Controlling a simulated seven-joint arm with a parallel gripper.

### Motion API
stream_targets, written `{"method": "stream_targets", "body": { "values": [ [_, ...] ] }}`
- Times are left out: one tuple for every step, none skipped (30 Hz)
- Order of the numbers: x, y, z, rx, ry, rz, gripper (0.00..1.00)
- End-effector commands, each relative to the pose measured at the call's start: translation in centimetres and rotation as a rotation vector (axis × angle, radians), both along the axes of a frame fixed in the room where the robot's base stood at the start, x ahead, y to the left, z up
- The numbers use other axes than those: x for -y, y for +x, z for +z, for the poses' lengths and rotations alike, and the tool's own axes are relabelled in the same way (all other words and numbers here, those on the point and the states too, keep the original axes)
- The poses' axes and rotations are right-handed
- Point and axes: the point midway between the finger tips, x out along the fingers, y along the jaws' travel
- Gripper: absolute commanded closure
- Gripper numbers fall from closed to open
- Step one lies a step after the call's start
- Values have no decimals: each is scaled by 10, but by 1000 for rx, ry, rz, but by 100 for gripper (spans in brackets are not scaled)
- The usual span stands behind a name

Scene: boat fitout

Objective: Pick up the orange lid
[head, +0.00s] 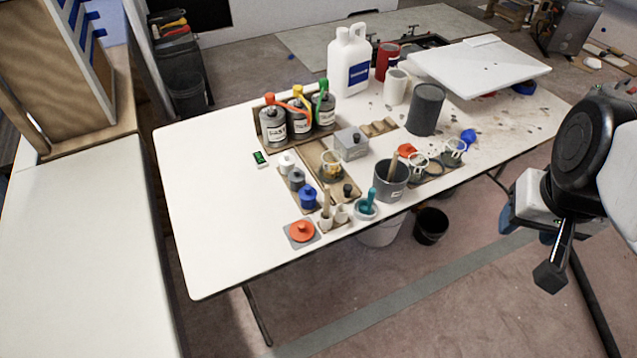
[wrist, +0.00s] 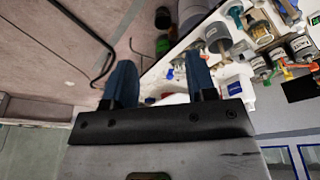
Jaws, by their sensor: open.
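The orange lid (head: 302,231) is a round disc with a small knob. It lies flat on a grey square pad (head: 290,241) near the table's front edge, left of the mortar and small cups. I cannot make it out for sure in the wrist view. My gripper (head: 533,226) is at the right of the head view, beyond the table's right side and far from the lid, partly hidden by my arm. In the wrist view my gripper (wrist: 160,72) shows two blue fingers spread apart with nothing between them.
Blue-knobbed jar (head: 308,198), teal pestle in a mortar (head: 366,209) and dark grey pot (head: 390,181) stand close to the lid's right and back. Bottles (head: 300,121) stand behind. The white table (head: 215,210) is bare at left. Buckets (head: 430,226) stand below its front edge.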

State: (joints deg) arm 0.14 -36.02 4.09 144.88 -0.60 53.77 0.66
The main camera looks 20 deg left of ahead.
Motion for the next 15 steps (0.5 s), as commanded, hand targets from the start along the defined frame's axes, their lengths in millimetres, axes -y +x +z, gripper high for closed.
{"method": "stream_targets", "body": {
  "values": [
    [-2,3,-1,-2,-1,11,48],
    [-3,5,-1,-2,-2,20,48],
    [-6,8,-2,-3,-3,35,48],
    [-8,11,-3,-5,-5,48,48],
    [-10,15,-4,-6,-6,62,48],
    [-14,20,-5,-10,-9,83,48],
    [-17,24,-6,-10,-11,103,48],
    [-21,29,-7,-10,-14,123,48],
    [-26,36,-9,-12,-16,151,48],
    [-31,41,-11,-14,-19,176,48],
    [-35,47,-13,-16,-22,199,48],
    [-42,54,-16,-17,-25,234,48],
    [-47,60,-18,-18,-28,259,48],
    [-53,66,-20,-19,-31,285,48],
    [-60,73,-24,-22,-36,321,48]
  ]
}}
